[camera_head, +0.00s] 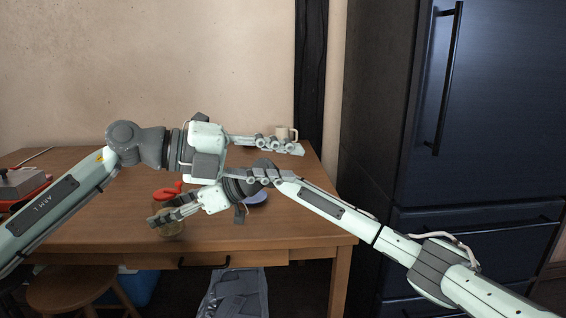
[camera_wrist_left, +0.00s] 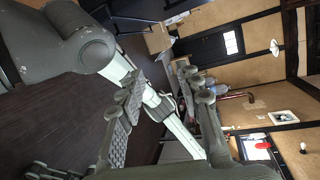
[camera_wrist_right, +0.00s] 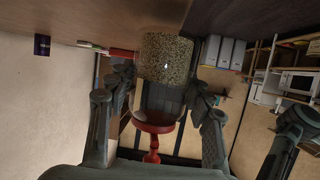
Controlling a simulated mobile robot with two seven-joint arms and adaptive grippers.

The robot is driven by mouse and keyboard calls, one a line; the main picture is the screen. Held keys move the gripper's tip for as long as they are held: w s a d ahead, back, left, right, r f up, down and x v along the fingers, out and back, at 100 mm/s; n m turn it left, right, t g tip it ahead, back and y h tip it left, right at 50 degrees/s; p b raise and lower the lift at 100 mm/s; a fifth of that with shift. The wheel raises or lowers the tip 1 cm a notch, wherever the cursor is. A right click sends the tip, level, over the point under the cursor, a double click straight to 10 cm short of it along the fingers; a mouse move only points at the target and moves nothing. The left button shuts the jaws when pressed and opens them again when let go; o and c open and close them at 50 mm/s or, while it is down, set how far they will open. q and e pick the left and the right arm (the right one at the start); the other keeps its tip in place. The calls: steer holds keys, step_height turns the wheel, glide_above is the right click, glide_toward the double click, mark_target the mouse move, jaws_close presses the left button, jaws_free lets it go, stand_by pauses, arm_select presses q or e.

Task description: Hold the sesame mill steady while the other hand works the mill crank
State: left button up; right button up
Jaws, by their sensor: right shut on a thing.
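The sesame mill (camera_head: 171,228) stands near the table's front edge in the head view, partly behind fingers, with a red crank top (camera_head: 166,194). In the right wrist view its clear jar (camera_wrist_right: 166,60) is full of speckled seeds, and its red part (camera_wrist_right: 155,122) lies nearer my palm. My right gripper (camera_head: 164,210) is shut on the mill, a finger on either side. My left gripper (camera_head: 290,147) is open and empty, above the table's right part, away from the mill. Its spread fingers (camera_wrist_left: 161,78) show in the left wrist view with nothing between them.
A beige mug (camera_head: 285,132) stands behind my left gripper. A grey and red item (camera_head: 22,184) is at the wooden table's (camera_head: 290,228) left end. My arms cross above the table. A dark fridge (camera_head: 480,120) stands right.

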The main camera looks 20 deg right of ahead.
arm_select(q)
steer(key=shift+a, duration=0.1)
steer(key=w+a+r+n+t+h, duration=0.1)
steer(key=w+a+n+t+h, duration=0.15)
steer(key=a+n, duration=0.4)
steer(key=w+a+r+n+t+h, duration=0.1)
steer(key=a+n+t+h, duration=0.15)
steer(key=a+n, duration=0.35)
steer(key=n+t+y, duration=0.7)
steer(key=n+t, duration=0.1)
steer(key=n, duration=0.9)
glide_toward(178, 182)
steer(key=x, duration=1)
steer(key=shift+f, duration=0.1)
jaws_close()
